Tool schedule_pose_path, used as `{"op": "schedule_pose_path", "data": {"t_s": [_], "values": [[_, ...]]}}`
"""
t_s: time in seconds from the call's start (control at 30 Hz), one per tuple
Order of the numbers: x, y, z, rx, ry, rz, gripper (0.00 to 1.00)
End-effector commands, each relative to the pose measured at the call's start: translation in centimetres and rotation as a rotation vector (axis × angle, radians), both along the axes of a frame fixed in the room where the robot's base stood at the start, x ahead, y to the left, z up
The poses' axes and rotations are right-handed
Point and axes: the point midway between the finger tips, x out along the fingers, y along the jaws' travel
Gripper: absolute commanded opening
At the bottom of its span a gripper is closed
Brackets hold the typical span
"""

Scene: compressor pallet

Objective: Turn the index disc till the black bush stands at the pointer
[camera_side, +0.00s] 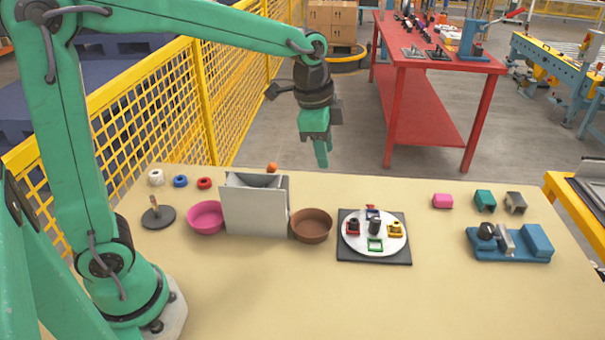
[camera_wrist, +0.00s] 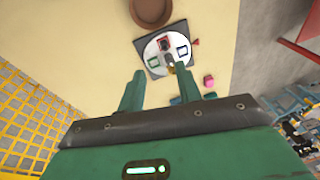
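The white index disc (camera_side: 357,245) lies flat on a dark square base (camera_side: 400,258); it also shows in the wrist view (camera_wrist: 145,50). Coloured square frames sit around its dark centre knob (camera_side: 374,227): red at left, blue at the far side, yellow at right, green at the near side. What looks like the black bush (camera_side: 353,223) stands in the red frame (camera_wrist: 166,43). A small red pointer (camera_wrist: 196,42) shows beside the disc at the far edge, nearest the blue frame. My gripper (camera_side: 322,163) hangs above and behind the table, fingers apart and empty in the wrist view (camera_wrist: 160,88).
A brown bowl (camera_side: 311,226), grey box (camera_side: 256,211) and pink bowl (camera_side: 206,217) stand left of the disc. Pink (camera_side: 442,201), teal (camera_side: 484,200) and dark (camera_side: 515,203) blocks and a blue fixture (camera_side: 510,244) stand right. The front of the table is clear.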

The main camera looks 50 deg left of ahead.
Motion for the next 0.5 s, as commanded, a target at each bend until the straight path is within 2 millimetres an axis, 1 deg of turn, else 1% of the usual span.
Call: {"op": "schedule_pose_path", "data": {"t_s": [0.03,0.1,0.27,0.5], "values": [[1.0,-0.5,-0.8,0.01,0.017,-0.042,0.34],[2.2,-1.0,-1.6,0.021,0.034,-0.102,0.34],[4.8,-2.4,-3.9,0.047,0.075,-0.24,0.34],[8.3,-4.6,-8.0,0.076,0.133,-0.448,0.34]]}}
